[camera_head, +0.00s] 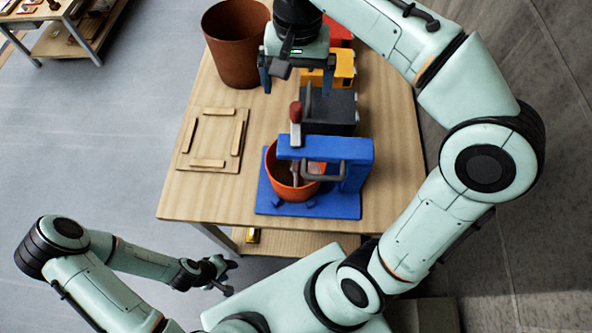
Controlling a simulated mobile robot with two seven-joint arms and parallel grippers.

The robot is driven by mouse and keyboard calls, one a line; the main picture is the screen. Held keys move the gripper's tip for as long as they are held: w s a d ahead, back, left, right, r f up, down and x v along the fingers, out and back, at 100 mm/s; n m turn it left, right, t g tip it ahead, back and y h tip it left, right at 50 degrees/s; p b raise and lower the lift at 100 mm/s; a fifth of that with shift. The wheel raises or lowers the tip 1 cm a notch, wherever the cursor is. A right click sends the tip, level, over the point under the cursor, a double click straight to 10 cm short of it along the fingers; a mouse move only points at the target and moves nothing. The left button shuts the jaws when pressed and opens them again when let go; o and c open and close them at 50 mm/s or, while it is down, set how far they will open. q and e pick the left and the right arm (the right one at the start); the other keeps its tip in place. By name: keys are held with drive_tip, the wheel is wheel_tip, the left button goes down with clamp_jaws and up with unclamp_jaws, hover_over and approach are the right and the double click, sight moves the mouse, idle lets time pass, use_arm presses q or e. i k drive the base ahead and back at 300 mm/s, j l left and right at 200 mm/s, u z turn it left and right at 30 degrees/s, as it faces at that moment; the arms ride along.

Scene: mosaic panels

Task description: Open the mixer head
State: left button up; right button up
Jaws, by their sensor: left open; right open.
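The blue mixer stands near the front of the wooden table. Its head (325,147) lies level, above an orange bowl (285,190) on the blue base (335,205). A lever with a red knob (295,111) stands up at the left end of the head, and a grey handle loop hangs at its near side. My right gripper (297,84) is open and empty, pointing down behind the mixer and apart from it. My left gripper (222,276) is open and empty, low in front of the table's front left corner.
A brown pot (234,50) stands at the back left of the table. Black (330,108), yellow (343,70) and red bins line up behind the mixer. A wooden board with raised strips (214,139) lies left of it. The table's front left is clear.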

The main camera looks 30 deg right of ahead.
sight(343, 150)
drive_tip(key=k+j, duration=0.8)
drive_tip(key=k, duration=0.05)
